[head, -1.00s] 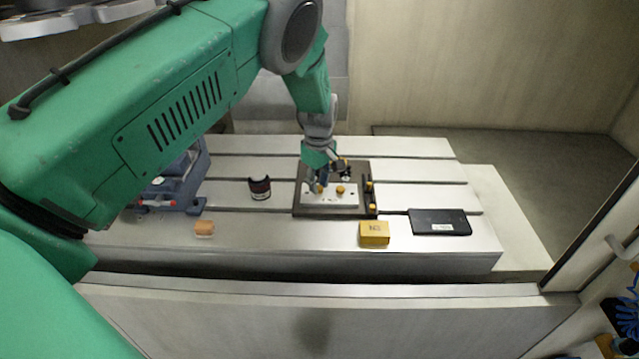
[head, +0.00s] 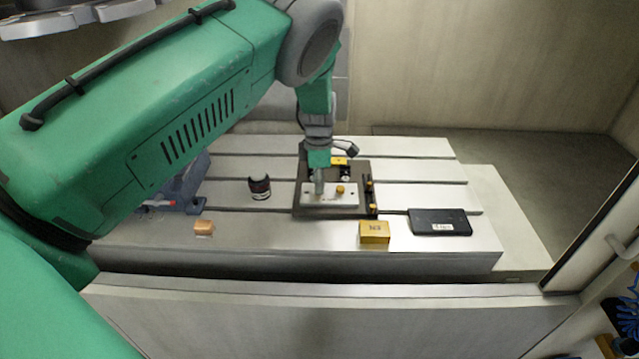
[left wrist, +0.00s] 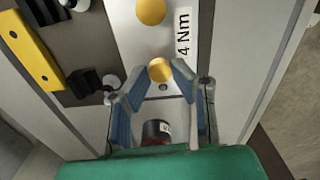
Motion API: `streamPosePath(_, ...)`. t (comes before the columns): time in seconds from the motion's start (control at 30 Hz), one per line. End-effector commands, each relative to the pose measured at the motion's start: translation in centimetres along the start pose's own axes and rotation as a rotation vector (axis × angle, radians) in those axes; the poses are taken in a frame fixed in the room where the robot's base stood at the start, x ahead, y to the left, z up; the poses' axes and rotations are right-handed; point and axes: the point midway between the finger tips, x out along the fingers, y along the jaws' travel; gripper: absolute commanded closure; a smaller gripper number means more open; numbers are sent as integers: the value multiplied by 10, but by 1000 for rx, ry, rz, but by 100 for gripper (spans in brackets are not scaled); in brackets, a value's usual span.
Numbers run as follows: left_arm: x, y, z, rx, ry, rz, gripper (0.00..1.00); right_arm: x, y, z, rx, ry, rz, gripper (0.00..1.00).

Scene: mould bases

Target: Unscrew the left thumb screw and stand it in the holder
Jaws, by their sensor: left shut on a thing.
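The dark mould base (head: 300,207) carries a pale plate (head: 335,200) on the bench. The right thumb screw (head: 340,190), with a yellow head, stands on the plate; it also shows in the left wrist view (left wrist: 151,11). My left gripper (head: 319,188) points down at the left of the plate. In the left wrist view, its blue-padded fingers (left wrist: 159,84) are shut on the left thumb screw (left wrist: 160,70), whose yellow head shows between the tips. I cannot tell whether its thread is still in the plate. A dark strip with yellow parts (head: 369,186) lines the base's right edge; I cannot identify the holder with certainty. My right gripper is not in view.
A yellow bar (left wrist: 32,55) and black blocks lie at the base's back. A dark, round, labelled object (head: 260,188) and an orange block (head: 204,228) are left. A yellow box (head: 374,233) and black case (head: 439,222) are front right. A blue-grey vise-like device (head: 185,190) stands far left.

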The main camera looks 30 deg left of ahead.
Motion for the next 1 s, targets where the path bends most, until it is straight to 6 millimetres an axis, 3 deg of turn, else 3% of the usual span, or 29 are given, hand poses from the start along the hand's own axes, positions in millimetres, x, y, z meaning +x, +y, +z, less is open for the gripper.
streamPosePath(0.23, 2, -2, 0, -8, 1, -5, 100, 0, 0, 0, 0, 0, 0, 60)
streamPosePath(0.5, 2, -2, 0, -304, 2, -5, 100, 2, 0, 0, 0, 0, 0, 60)
streamPosePath(0.77, 2, -2, 0, -347, 1, -6, 100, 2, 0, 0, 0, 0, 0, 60)
streamPosePath(0.8, 2, -2, 0, -347, 1, -6, 73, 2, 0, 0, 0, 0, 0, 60)
streamPosePath(0.87, 2, -2, 0, -346, 1, -6, 55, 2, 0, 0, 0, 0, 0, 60)
streamPosePath(1.0, 1, -1, 0, -345, 0, -3, 55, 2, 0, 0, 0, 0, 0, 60)
